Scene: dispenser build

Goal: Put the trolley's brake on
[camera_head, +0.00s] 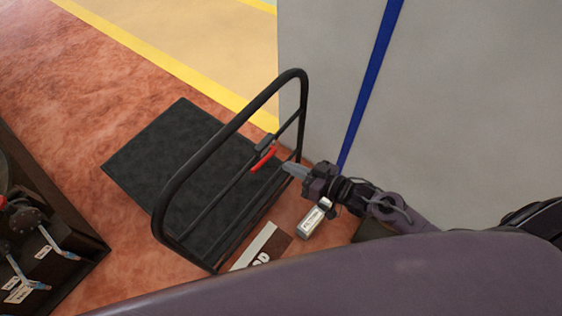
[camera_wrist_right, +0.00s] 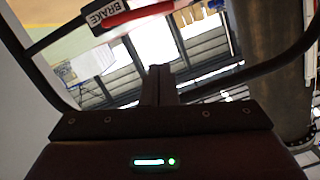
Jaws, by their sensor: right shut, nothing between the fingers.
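The trolley has a flat black deck (camera_head: 150,150) on the floor and a black tubular handle frame (camera_head: 228,125) standing at its near side. A red brake lever (camera_head: 263,158) sits on a dark block on the frame's crossbar. In the right wrist view the red lever (camera_wrist_right: 138,16) lies at the top beside a label reading BRAKE (camera_wrist_right: 103,13). My right gripper (camera_head: 288,168) is shut and empty, just right of the lever; I cannot tell whether it touches. Its closed fingers (camera_wrist_right: 159,84) point up towards the handle in the wrist view. My left gripper is not in view.
A pale wall (camera_head: 430,100) with a blue stripe stands behind my right arm. A dark bench or cabinet (camera_head: 45,235) with valves and taps stands at the left. A sign (camera_head: 262,250) lies near the trolley's foot. Reddish floor (camera_head: 110,100) is clear left of the deck.

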